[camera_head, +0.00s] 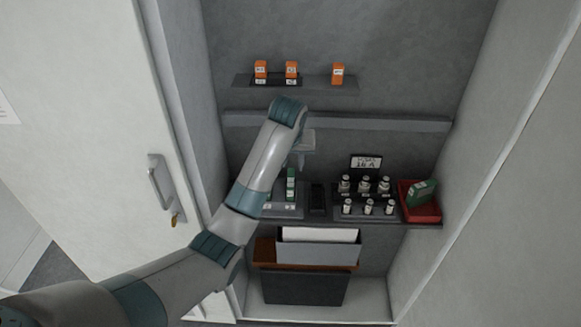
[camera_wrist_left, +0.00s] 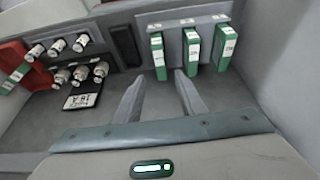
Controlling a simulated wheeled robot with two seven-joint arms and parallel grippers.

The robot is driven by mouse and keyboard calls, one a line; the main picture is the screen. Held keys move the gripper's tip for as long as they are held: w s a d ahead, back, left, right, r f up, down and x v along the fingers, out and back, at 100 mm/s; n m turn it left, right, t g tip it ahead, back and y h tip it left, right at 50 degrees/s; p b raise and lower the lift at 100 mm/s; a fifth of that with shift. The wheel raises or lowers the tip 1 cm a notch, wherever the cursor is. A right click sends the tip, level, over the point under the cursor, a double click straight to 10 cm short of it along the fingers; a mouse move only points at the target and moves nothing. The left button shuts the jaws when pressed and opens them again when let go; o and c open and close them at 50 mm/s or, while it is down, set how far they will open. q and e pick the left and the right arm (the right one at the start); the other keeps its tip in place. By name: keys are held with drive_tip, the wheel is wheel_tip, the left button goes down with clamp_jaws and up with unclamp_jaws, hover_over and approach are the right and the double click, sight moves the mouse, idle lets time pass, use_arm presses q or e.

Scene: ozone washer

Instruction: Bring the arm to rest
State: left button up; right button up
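My left arm (camera_head: 262,165) reaches from the lower left into an open cabinet. My left gripper (camera_head: 302,148) is at the arm's end, above and in front of the middle shelf, partly hidden by the wrist. In the left wrist view its two fingers (camera_wrist_left: 160,95) stand apart with nothing between them. Several green boxes (camera_wrist_left: 191,48) stand in a holder past the fingertips, apart from them. In the head view one green box (camera_head: 291,185) shows just below the gripper. My right gripper is in neither view.
Small vials (camera_head: 366,185) stand in a rack by a sign (camera_head: 366,161). A red tray (camera_head: 424,214) holds a green box (camera_head: 421,192). Orange boxes (camera_head: 338,74) sit on the upper shelf (camera_head: 314,88). The cabinet door (camera_head: 100,110) stands open at left. A grey bin (camera_head: 318,252) sits below.

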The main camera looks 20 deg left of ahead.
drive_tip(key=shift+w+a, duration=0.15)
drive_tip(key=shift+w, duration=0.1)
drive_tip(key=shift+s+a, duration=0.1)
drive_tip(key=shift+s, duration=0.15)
